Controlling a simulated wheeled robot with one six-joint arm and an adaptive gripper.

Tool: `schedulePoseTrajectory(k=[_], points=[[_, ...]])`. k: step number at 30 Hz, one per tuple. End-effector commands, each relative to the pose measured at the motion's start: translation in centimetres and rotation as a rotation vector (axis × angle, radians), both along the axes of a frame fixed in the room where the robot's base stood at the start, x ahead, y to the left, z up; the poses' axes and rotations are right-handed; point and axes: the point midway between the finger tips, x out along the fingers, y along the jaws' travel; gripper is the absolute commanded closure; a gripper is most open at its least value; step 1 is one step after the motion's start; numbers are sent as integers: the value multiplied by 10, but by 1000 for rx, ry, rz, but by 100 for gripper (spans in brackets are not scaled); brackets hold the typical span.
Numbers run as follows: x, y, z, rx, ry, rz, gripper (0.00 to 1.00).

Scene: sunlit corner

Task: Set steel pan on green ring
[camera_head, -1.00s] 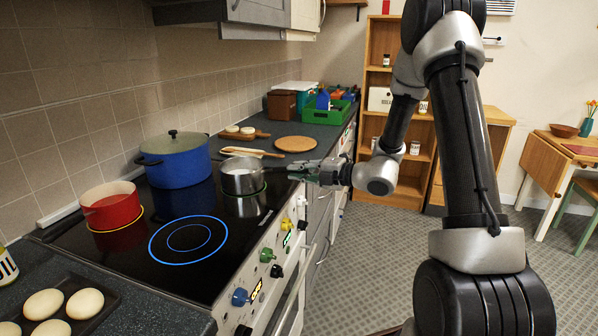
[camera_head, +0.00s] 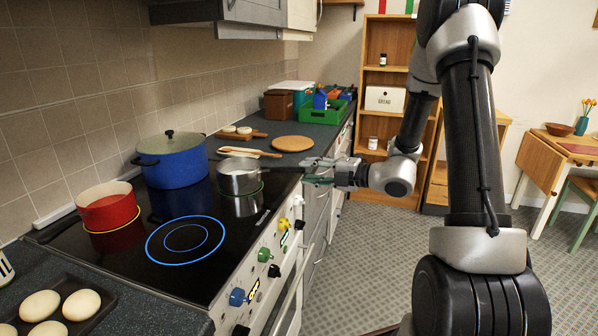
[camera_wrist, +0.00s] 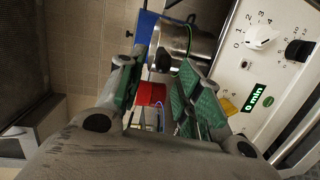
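The steel pan (camera_head: 240,177) stands upright on the black hob, at its right end near the front edge. A thin green ring (camera_head: 262,187) shows as an arc around the pan's base; the rest is hidden under and behind the pan. The pan's dark handle points right, toward my gripper (camera_head: 308,172). My gripper is at the hob's right front edge, with its fingers apart. In the wrist view the pan (camera_wrist: 178,38) and part of the green ring (camera_wrist: 188,42) lie beyond the open fingers (camera_wrist: 160,95). The dark handle end shows between them, not gripped.
A blue pot (camera_head: 172,162) stands behind left of the pan, and a red pot (camera_head: 107,208) at the far left. A blue-lit ring (camera_head: 186,240) is bare. Wooden spoons (camera_head: 250,152) and a round cork mat (camera_head: 292,143) lie beyond. Knobs line the front.

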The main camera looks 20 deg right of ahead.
Motion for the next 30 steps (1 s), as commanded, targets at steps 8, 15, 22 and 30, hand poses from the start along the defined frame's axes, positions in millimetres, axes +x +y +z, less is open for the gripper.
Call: schedulePoseTrajectory(k=[8,15,22,30], points=[[-37,-41,8,0,0,-4,65],[-48,-50,10,-6,-3,5,65],[-108,-3,36,-366,-266,321,65],[-255,6,53,-1171,-1150,1218,65]])
